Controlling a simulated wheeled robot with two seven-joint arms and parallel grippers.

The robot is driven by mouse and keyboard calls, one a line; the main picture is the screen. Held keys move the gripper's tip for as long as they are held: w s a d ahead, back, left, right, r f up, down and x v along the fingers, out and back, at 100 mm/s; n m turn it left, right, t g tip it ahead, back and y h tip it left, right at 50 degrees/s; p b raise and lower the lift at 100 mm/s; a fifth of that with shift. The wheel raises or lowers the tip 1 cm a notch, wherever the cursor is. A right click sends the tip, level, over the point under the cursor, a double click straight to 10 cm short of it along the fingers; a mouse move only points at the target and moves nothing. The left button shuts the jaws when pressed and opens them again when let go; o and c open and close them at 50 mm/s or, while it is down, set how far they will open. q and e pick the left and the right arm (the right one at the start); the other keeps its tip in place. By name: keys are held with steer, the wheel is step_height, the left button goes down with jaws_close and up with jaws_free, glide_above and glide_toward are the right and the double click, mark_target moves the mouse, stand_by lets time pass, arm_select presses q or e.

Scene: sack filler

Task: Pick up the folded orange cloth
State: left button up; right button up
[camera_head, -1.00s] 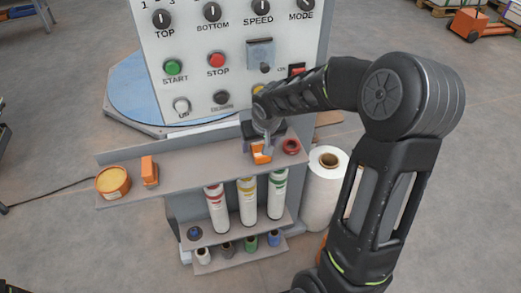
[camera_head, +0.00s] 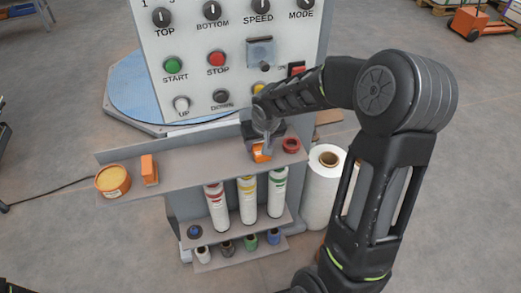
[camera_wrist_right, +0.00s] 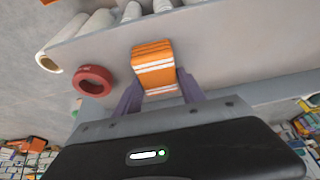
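The folded orange cloth (camera_head: 261,153) lies on the upper grey shelf, near its right part. In the right wrist view the cloth (camera_wrist_right: 153,66) shows as a striped orange and white block. My right gripper (camera_head: 264,143) is down at the cloth. In the right wrist view the two purple-grey fingers of this gripper (camera_wrist_right: 160,88) stand on either side of the cloth's near end. They look very close to its sides; whether they press on it I cannot tell. My left gripper is not in view.
A red ring (camera_head: 291,145) lies just right of the cloth on the shelf (camera_head: 200,160). An orange box (camera_head: 149,169) and a round orange tin (camera_head: 113,181) are at the left. The control panel (camera_head: 190,90) rises behind; white rolls (camera_head: 323,188) stand at the right.

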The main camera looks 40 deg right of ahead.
mark_target(260, 145)
steer(key=c, duration=0.9)
steer(key=shift+r, duration=0.1)
steer(key=shift+r, duration=0.85)
steer(key=shift+b+v, duration=0.5)
steer(key=shift+v, duration=0.3)
steer(key=s+a+b, duration=0.1)
steer(key=s+a, duration=0.1)
steer(key=s, duration=0.3)
steer(key=s+a+b, duration=0.1)
steer(key=s+a, duration=0.1)
steer(key=s, duration=0.4)
steer(key=s+a+b, duration=0.1)
steer(key=s, duration=0.4)
steer(key=shift+s+a, duration=0.2)
steer(key=shift+a, duration=0.2)
